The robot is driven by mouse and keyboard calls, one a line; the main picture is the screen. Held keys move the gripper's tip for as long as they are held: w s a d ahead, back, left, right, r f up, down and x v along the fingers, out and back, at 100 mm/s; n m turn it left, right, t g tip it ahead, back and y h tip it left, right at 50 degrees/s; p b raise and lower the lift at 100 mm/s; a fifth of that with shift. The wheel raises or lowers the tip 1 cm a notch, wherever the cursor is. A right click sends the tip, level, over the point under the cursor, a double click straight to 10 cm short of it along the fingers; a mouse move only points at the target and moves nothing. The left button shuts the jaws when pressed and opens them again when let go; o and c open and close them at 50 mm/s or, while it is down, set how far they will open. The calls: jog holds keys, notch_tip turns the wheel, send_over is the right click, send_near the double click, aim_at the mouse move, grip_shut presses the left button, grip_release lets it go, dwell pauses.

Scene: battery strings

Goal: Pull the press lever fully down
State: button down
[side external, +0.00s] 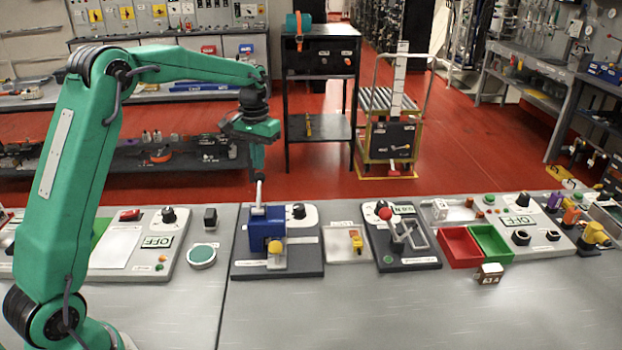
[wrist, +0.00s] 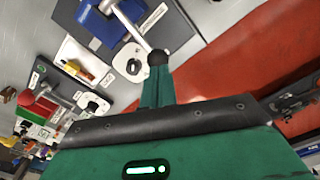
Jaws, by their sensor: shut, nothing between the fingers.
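The press is a blue block (side external: 265,229) on a dark base plate, with a yellow knob at its front. Its lever, a grey rod (side external: 259,194), stands nearly upright from the top of the block. In the wrist view the lever rod (wrist: 131,25) ends in a black ball knob (wrist: 158,57). My gripper (side external: 258,168) points down with its fingers shut and empty, right at the lever's top end. In the wrist view the fingertips (wrist: 157,73) meet or overlap the knob; I cannot tell whether they touch it.
Right of the press is a small plate with a yellow part (side external: 356,241), then a panel with a red ball knob and metal lever (side external: 408,235). Red (side external: 460,247) and green (side external: 491,245) bins stand further right. The front of the grey bench is mostly clear.

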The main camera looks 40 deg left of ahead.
aim_at(260, 180)
jog(key=shift+f, duration=3.25)
jog(key=shift+r, duration=5.6)
jog(key=shift+s+d+r, duration=0.3)
jog(key=shift+s+r, duration=0.05)
jog(key=s+d+r+m+t, duration=0.1)
jog(key=s+d+r+t, duration=0.2)
jog(key=s, duration=0.4)
jog(key=s+d+r+m, duration=0.1)
jog(key=s+d+r, duration=0.35)
jog(key=s, duration=0.25)
jog(key=s+d+f+t, duration=0.1)
jog(key=s+d+f, duration=0.1)
jog(key=s, duration=0.5)
jog(key=s+d+f+m+t, duration=0.1)
jog(key=s+d+f, duration=0.1)
jog(key=s, duration=0.5)
jog(key=shift+f+t, duration=0.3)
jog(key=shift+f, duration=0.5)
